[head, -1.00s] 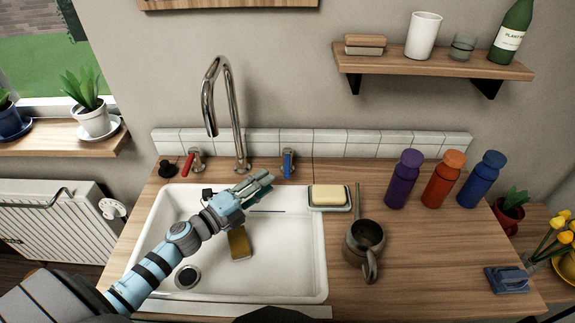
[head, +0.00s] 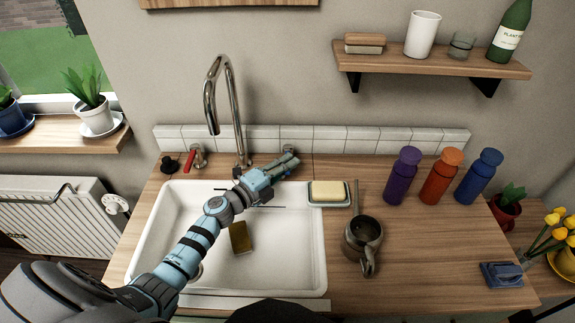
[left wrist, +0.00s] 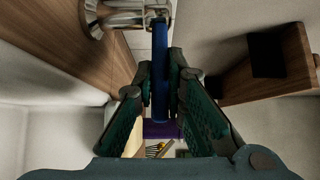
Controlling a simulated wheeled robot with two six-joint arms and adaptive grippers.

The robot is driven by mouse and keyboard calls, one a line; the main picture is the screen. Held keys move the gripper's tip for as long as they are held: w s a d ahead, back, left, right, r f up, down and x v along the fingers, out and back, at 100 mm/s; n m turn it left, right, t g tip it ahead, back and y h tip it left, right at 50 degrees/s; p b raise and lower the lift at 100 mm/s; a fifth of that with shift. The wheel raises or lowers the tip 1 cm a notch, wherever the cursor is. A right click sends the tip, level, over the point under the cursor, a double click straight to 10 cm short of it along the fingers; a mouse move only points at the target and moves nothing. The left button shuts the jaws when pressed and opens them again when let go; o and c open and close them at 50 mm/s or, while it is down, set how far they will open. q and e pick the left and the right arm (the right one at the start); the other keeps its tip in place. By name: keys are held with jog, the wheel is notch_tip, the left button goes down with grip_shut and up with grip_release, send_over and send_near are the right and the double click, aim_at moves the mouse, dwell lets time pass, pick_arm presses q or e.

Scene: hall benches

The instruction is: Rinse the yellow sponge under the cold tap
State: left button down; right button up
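The yellow sponge (head: 239,237), dull ochre, lies on the floor of the white sink (head: 312,265). The chrome spout (head: 211,110) arches above the sink; no water shows. My left gripper (head: 291,159) reaches over the sink to the cold tap at the back right and covers most of it in the head view. In the left wrist view the tap's blue lever (left wrist: 160,75) stands between my two fingers, very close to both. I cannot tell whether they grip it. The hot tap's red lever (head: 190,158) is left of the spout. My right gripper is not in view.
A soap bar (head: 327,191) on a dish sits just right of my left gripper. Purple (head: 402,177), orange (head: 441,178) and blue (head: 479,178) bottles stand at the back right. A shelf (head: 430,66) hangs above.

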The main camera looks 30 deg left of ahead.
pick_arm(q)
jog(key=shift+w+d+r+n+y+p, duration=0.15)
jog(key=shift+d+n+y+p, duration=0.15)
jog(key=shift+n+y+p, duration=0.25)
jog(key=n+y, duration=0.1)
jog(key=w+d+n+y+b, duration=0.1)
jog(key=y, duration=0.1)
jog(key=n+t+y, duration=0.1)
jog(key=y, duration=0.1)
jog(key=shift+w+d+f+b, duration=0.15)
jog(key=shift+d+f+b, duration=0.15)
jog(key=shift+n+y, duration=0.25)
jog(key=shift+y, duration=0.2)
jog(key=shift+r, duration=0.15)
jog(key=c, duration=1.6)
grip_release()
jog(key=shift+c, duration=0.2)
